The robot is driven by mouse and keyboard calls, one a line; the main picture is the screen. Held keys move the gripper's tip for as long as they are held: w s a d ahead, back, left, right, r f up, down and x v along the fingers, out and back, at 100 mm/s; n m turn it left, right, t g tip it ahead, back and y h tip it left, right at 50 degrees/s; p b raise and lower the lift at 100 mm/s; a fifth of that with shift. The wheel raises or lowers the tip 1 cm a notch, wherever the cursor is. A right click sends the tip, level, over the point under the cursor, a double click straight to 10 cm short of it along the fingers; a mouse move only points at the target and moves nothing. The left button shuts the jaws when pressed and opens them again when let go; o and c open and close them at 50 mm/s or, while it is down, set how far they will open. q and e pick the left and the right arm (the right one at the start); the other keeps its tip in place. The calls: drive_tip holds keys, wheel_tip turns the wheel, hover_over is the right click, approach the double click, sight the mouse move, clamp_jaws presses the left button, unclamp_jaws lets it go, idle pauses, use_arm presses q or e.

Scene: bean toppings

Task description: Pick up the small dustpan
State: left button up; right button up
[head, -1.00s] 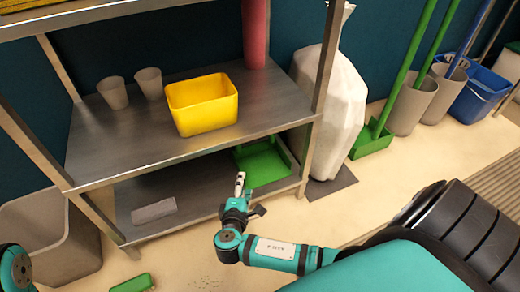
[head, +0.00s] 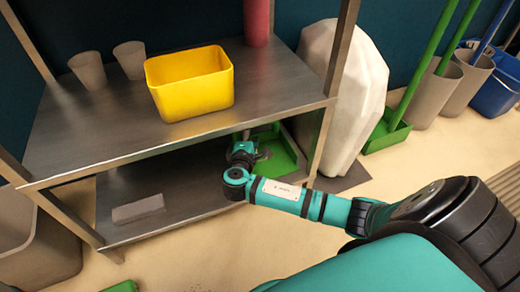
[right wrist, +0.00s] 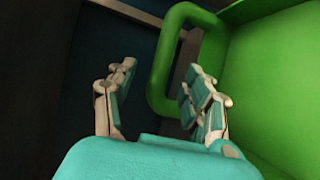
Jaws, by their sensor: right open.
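The small green dustpan (head: 282,155) lies on the right part of the lower metal shelf, partly hidden by the upper shelf and my gripper. My right gripper (head: 246,143) is at its left side, under the upper shelf's front edge. In the right wrist view the dustpan's flat green body (right wrist: 275,85) fills the right. Its looped handle (right wrist: 158,75) shows between the two spread fingers of the open right gripper (right wrist: 160,95). I cannot tell whether a finger touches the handle. My left gripper is not in view.
The upper shelf (head: 110,125) holds a yellow bin (head: 190,88), two grey cups and a red cylinder. A grey block (head: 138,208) lies on the lower shelf, left of my arm. A metal post and a white sack (head: 345,95) stand to the right.

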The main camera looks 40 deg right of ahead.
drive_tip(key=b+x, duration=0.4)
drive_tip(key=x, duration=0.1)
drive_tip(key=shift+s+d+f+b, duration=0.2)
drive_tip(key=shift+d+f+b, duration=0.1)
drive_tip(key=shift+f+b, duration=0.05)
drive_tip(key=shift+w+d, duration=0.15)
drive_tip(key=shift+r, duration=0.15)
clamp_jaws()
